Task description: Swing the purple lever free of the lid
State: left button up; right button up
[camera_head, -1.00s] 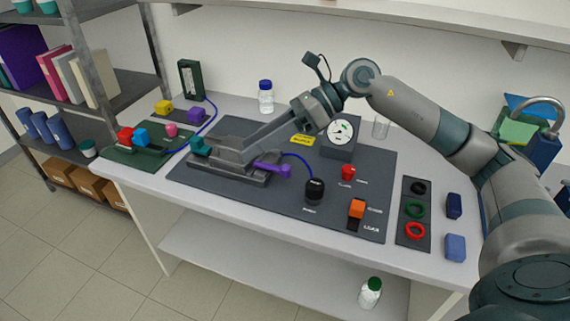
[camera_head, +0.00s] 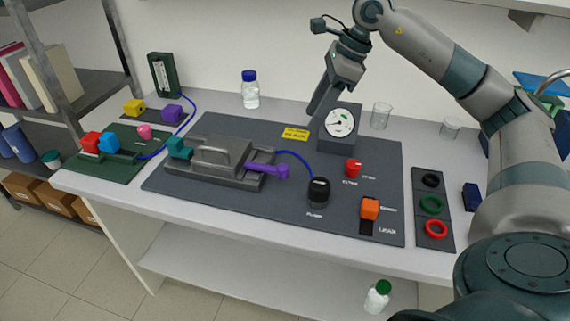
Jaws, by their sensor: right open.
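The purple lever (camera_head: 268,170) sticks out to the right from the right side of the grey clamp rig, low over the dark mat. The lid (camera_head: 213,152) is a grey plate with a handle, lying flat on the rig's base (camera_head: 190,172). A teal block-like part (camera_head: 179,148) sits at the lid's left end. My right gripper (camera_head: 318,108) is open and empty, pointing down beside the gauge box, up and to the right of the lever and clear of it. My left gripper is not in view.
A black knob (camera_head: 318,191), a red knob (camera_head: 353,167) and an orange switch (camera_head: 369,208) stand right of the lever. A blue tube (camera_head: 300,156) curves behind it. A bottle (camera_head: 250,90) stands at the back.

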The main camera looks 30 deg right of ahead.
jog(key=p, duration=0.2)
send_near(285, 166)
pick_arm(q)
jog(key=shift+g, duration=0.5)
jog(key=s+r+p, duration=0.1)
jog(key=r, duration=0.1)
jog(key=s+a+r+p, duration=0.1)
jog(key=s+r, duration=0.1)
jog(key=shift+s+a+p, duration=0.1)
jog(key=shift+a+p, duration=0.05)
jog(key=shift+p, duration=0.25)
pick_arm(e)
jog(key=x, duration=0.9)
jog(key=shift+w+a+f, duration=0.1)
jog(key=shift+f, duration=0.05)
jog(key=shift+c, duration=0.5)
grip_shut()
